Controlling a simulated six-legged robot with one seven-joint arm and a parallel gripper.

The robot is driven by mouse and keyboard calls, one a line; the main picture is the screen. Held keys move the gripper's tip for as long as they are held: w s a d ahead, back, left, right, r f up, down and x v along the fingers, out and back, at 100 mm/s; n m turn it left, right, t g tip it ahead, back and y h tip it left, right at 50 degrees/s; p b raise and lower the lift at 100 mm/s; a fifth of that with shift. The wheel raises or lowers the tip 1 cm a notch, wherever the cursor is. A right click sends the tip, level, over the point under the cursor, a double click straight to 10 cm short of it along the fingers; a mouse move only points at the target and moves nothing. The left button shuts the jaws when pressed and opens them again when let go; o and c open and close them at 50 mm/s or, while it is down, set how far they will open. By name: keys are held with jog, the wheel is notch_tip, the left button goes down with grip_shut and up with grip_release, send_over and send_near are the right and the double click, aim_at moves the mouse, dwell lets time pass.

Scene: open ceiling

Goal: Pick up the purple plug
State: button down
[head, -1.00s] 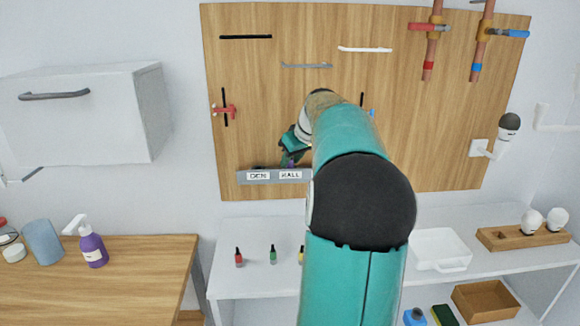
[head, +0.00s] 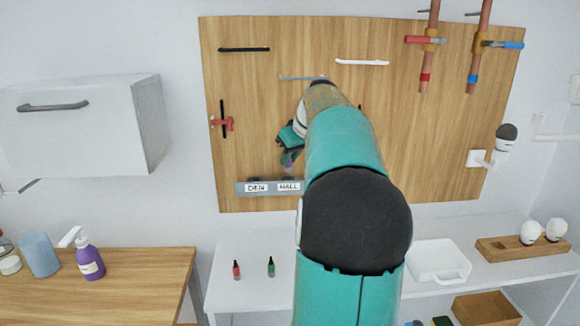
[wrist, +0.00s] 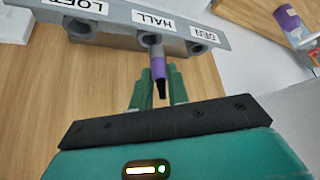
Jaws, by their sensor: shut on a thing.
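The purple plug (wrist: 158,68) is between the green fingers of my gripper (wrist: 158,86) in the wrist view. It has a purple band, a grey end toward the strip and a dark end toward my wrist. My gripper is shut on it. A grey socket strip (wrist: 118,28) has labels LOFT, HALL and DEN; the plug's grey end lines up with the HALL socket. In the head view my gripper (head: 290,158) and a bit of purple show above the strip (head: 243,188). My arm hides the strip's right part.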

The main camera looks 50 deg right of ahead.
jog(key=s+a+r, duration=0.7)
jog(key=a+r, duration=0.1)
jog(key=a, duration=0.2)
jog(key=shift+s, duration=0.3)
jog(key=shift+r, duration=0.1)
